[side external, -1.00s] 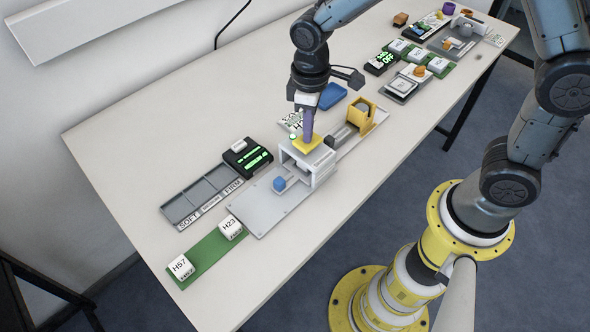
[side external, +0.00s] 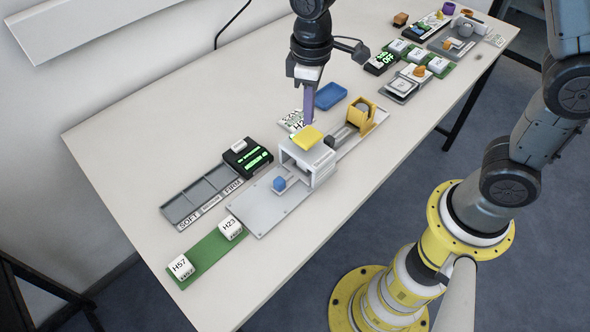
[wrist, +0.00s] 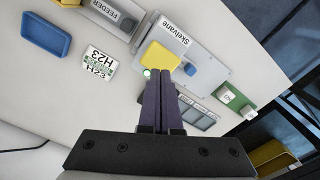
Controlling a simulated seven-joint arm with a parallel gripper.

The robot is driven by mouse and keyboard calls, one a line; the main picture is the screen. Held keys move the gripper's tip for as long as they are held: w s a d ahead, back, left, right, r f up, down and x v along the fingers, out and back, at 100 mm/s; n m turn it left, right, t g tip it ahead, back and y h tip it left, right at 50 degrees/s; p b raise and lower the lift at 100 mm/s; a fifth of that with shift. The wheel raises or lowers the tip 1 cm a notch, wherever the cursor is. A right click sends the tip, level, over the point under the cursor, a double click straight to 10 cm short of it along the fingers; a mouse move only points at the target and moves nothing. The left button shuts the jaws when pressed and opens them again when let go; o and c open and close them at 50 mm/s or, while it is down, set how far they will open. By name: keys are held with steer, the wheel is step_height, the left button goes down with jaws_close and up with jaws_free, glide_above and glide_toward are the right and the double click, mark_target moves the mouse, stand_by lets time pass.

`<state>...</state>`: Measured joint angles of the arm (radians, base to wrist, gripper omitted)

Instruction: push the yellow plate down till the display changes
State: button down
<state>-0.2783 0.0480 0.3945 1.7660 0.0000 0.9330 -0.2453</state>
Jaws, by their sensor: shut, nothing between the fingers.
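The yellow plate (side external: 308,138) lies on top of the white press frame (side external: 322,164), and it also shows in the wrist view (wrist: 159,57). My gripper (side external: 308,122) is shut and empty. Its purple fingertips are just above and behind the plate in the side view, apparently clear of it. In the wrist view the fingertips (wrist: 165,76) overlap the plate's near edge. The display (side external: 247,157) is a black box with bright green bars left of the press; its text is too small to read. A green light (wrist: 147,73) shows beside the plate.
A three-compartment tray (side external: 202,198) and a green board (side external: 205,254) with white blocks H57 and H23 lie to the left. A blue tray (side external: 330,96), an H23 card (wrist: 100,61) and a yellow holder (side external: 362,117) are close by. Bare table lies in front.

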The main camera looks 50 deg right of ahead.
steer(key=shift+r, duration=1.85)
steer(key=s+d+r+m+t, duration=0.35)
steer(key=s+d+r, duration=0.4)
steer(key=r, duration=0.25)
steer(key=s+d+f+m+t, duration=0.2)
steer(key=s+f, duration=0.1)
steer(key=s, duration=0.8)
steer(key=shift+d+f, duration=0.2)
steer(key=shift+d, duration=0.05)
steer(key=shift+m, duration=0.25)
